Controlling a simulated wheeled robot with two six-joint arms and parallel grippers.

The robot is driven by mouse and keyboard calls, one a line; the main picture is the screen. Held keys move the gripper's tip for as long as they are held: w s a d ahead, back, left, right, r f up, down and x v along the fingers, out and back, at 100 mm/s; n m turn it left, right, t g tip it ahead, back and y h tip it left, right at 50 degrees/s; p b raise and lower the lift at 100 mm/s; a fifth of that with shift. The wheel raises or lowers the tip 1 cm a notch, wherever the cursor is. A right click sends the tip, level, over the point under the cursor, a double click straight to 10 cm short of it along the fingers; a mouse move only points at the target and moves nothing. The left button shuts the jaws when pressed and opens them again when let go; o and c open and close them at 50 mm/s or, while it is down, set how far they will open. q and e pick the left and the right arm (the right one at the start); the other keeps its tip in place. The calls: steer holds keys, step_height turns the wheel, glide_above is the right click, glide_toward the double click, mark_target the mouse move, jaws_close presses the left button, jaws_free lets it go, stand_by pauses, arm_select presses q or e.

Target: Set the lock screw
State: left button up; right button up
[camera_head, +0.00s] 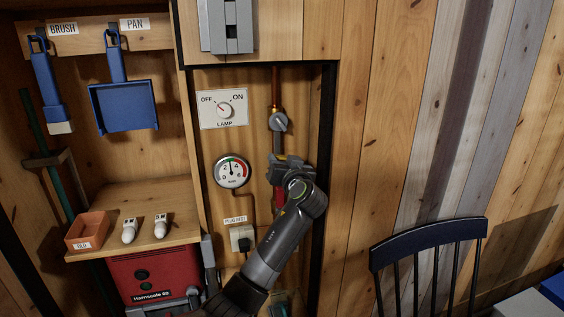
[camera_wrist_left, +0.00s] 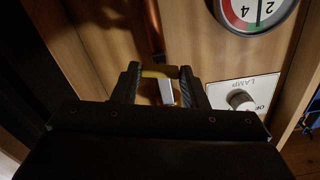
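A vertical copper pipe (camera_head: 275,84) runs down the narrow alcove, with a grey round knob (camera_head: 279,122) on it. My left gripper (camera_head: 289,162) is in front of the pipe, just below that knob. In the left wrist view the left gripper (camera_wrist_left: 160,77) has its fingers apart. A brass-coloured band (camera_wrist_left: 155,72) and a narrow silver piece (camera_wrist_left: 166,92) show between them; whether the fingers touch either is unclear. The pipe (camera_wrist_left: 153,25) shows beyond. No part stands out clearly as the lock screw, and my gripper hides part of the fitting. My right gripper is not in view.
A pressure gauge (camera_head: 232,171) and the LAMP switch plate (camera_head: 222,108) are left of the pipe. A socket (camera_head: 241,238) sits below the gauge. A dark post (camera_head: 326,140) bounds the alcove at the right. A shelf (camera_head: 150,205) and a chair (camera_head: 425,240) flank it.

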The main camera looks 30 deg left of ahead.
arm_select(q)
steer(key=c, duration=0.5)
steer(key=m+p, duration=0.4)
steer(key=m, duration=0.1)
steer(key=shift+r+m, duration=0.15)
steer(key=shift+m, duration=0.25)
steer(key=m+p, duration=0.2)
steer(key=m, duration=0.1)
steer(key=shift+m+p, duration=0.95)
steer(key=shift+m, duration=0.55)
steer(key=shift+f, duration=0.2)
steer(key=o, duration=1)
